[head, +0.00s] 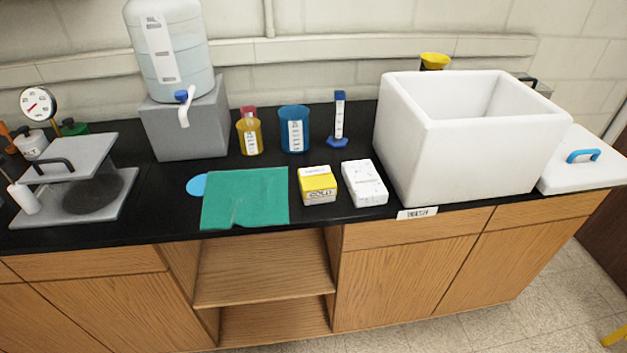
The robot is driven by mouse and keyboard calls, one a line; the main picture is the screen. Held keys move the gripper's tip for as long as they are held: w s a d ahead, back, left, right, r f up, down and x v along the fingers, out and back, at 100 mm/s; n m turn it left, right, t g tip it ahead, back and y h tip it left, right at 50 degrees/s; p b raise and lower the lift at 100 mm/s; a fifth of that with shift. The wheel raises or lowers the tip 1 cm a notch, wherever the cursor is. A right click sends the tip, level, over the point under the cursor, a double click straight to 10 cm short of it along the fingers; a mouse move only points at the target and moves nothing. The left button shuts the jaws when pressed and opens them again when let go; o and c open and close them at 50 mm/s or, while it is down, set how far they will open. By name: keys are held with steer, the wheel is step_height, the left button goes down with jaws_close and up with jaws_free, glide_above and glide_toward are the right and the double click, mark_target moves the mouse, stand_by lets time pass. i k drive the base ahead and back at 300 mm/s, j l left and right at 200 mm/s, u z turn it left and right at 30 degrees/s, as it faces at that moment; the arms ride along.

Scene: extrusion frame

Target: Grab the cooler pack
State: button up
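A small yellow and white block (318,186), with dark lettering on its front that seems to read "COLD", sits on the black bench top near the front edge. It looks like the cooler pack. A white speckled block (365,183) with a label lies close to its right, with a narrow gap between them. Nothing covers either block. My gripper is not in view.
A large open white foam box (460,155) stands to the right, its lid (585,160) with a blue handle beside it. A green cloth (245,198) lies to the left.

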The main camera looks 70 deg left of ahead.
mark_target(366, 186)
steer(key=k+j+u, duration=0.1)
steer(key=u, duration=1.85)
steer(key=i+j, duration=0.25)
steer(key=i, duration=0.25)
steer(key=i+j+z, duration=0.1)
steer(key=i+j, duration=0.2)
steer(key=i, duration=0.2)
steer(key=i+j, duration=0.3)
steer(key=i, duration=0.2)
steer(key=l+z, duration=0.05)
